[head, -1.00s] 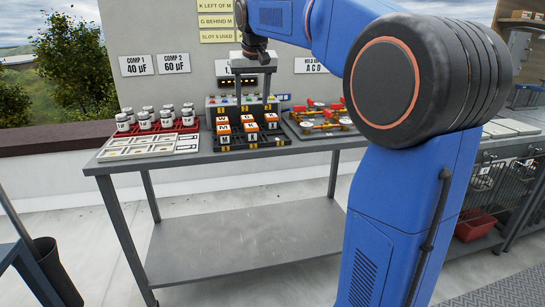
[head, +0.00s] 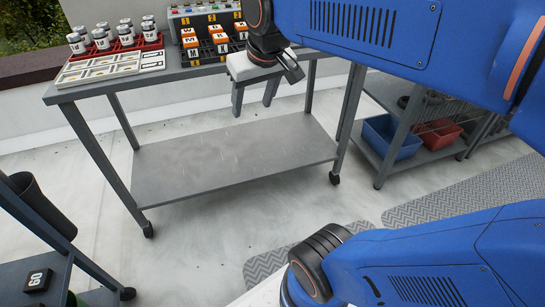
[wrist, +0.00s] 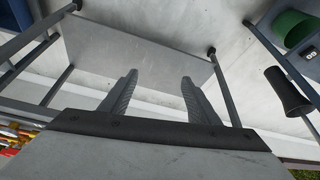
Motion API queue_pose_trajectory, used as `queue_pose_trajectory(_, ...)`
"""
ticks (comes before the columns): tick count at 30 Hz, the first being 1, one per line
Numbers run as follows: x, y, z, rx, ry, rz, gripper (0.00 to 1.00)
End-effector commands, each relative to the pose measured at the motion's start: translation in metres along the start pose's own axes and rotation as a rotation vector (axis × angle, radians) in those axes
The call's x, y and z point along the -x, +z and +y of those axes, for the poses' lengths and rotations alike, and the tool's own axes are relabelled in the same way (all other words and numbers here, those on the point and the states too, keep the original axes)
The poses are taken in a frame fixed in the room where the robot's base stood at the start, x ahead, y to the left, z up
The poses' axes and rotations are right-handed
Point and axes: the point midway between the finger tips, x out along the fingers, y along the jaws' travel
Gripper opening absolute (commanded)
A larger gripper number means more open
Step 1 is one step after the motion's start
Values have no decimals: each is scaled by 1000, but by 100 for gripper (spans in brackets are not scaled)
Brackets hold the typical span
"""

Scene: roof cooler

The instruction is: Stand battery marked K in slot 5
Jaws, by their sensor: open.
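The letters are small, and I cannot tell which battery is marked K. Slot 5 cannot be picked out; parts of the rack's right side are hidden by my arm. My gripper (head: 256,103) hangs in front of the bench, to the right of and nearer than the rack, fingers apart and pointing down. In the wrist view my gripper (wrist: 160,78) is empty, with the bench's lower shelf and the floor beyond its fingers.
A red tray of white jars (head: 118,42) and a pale tray with cut-outs (head: 100,70) sit left of the rack. Blue (head: 390,137) and red bins (head: 437,132) stand on a shelf at right. A black bin (head: 40,205) stands at lower left. The lower shelf (head: 230,160) is bare.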

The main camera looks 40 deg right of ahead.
Motion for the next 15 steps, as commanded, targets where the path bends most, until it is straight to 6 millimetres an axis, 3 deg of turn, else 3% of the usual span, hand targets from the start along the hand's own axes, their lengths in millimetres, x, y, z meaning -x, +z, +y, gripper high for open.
queue_pose_trajectory(1,-7,24,-2,11,-5,2,56)
queue_pose_trajectory(3,-18,53,-3,26,-12,3,56)
queue_pose_trajectory(7,-38,97,-5,50,-20,6,56)
queue_pose_trajectory(10,-48,119,-6,61,-25,7,56)
queue_pose_trajectory(15,-56,134,-6,70,-29,7,56)
